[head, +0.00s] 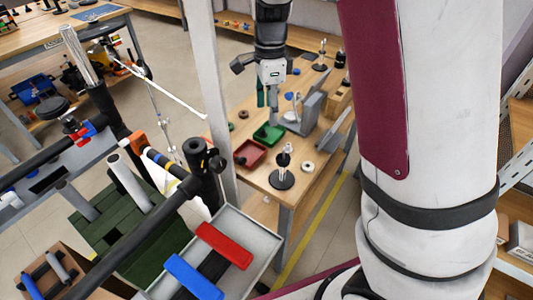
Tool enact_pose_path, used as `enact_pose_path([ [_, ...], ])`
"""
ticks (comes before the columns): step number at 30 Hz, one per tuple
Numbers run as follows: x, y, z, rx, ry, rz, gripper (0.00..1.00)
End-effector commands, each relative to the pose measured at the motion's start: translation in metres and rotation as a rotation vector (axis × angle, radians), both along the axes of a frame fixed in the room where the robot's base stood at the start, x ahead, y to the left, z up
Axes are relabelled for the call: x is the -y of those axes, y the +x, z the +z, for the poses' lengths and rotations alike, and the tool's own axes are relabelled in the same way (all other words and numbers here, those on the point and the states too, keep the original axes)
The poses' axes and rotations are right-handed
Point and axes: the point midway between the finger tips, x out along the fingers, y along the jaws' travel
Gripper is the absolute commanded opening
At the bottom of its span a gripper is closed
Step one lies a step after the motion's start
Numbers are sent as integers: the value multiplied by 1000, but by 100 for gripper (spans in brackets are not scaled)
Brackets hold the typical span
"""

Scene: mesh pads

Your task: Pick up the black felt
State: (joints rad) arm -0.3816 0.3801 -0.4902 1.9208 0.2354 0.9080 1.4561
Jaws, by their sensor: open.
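A dark strip (214,267) lies in the grey tray (262,232) at the lower middle of the head view, between a red strip (223,244) and a blue strip (193,277). It looks like the black felt, and parts of it seem covered by these strips. My gripper (267,104) appears to hang from the top middle, over the wooden bench, well beyond the tray. Its two fingers look apart, with nothing visible between them.
Black bars and posts (195,160) stand beside and over the tray's left side. The wooden bench (258,185) holds a green tray (268,134), a red tray (249,153) and a black-based stand (282,179). A pale upright post (212,90) stands left of the bench.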

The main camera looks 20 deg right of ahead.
Motion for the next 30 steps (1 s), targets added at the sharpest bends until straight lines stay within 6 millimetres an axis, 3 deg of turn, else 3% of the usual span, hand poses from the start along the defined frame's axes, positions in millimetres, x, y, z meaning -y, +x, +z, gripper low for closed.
enact_pose_path([
  [8,2,0,-8,9,-11,4,57],
  [18,2,0,-68,9,-11,3,57],
  [30,-2,-4,-104,8,-11,4,57],
])
